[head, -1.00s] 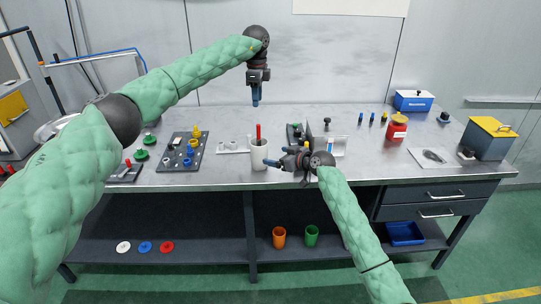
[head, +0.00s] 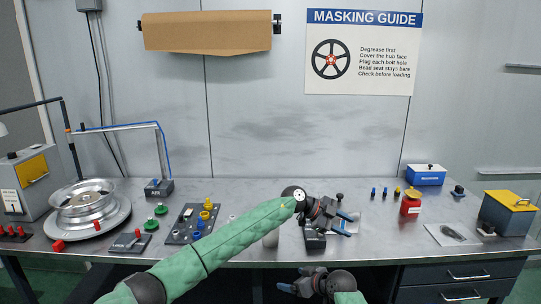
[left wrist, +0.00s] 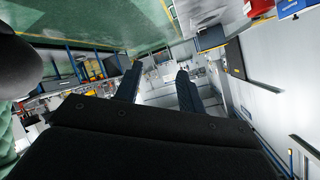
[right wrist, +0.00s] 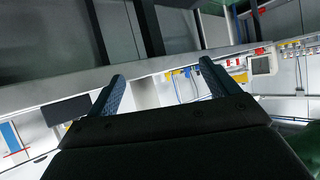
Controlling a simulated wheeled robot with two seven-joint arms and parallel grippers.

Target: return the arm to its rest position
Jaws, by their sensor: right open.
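My left arm crosses the head view from the lower left. Its gripper (head: 345,222) points right, in front of the bench's middle. In the left wrist view, the two fingers (left wrist: 156,85) stand apart with nothing between them. My right gripper (head: 288,287) is low in the head view, at the bench's front edge, pointing left. In the right wrist view, its fingers (right wrist: 162,85) are wide apart and empty.
The metal bench (head: 385,235) runs across the view. A silver wheel (head: 84,204) on a round turntable stands left, near a tray of coloured plugs (head: 182,226). A red jar (head: 411,203), blue box (head: 426,175) and yellow-lidded box (head: 508,212) stand right.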

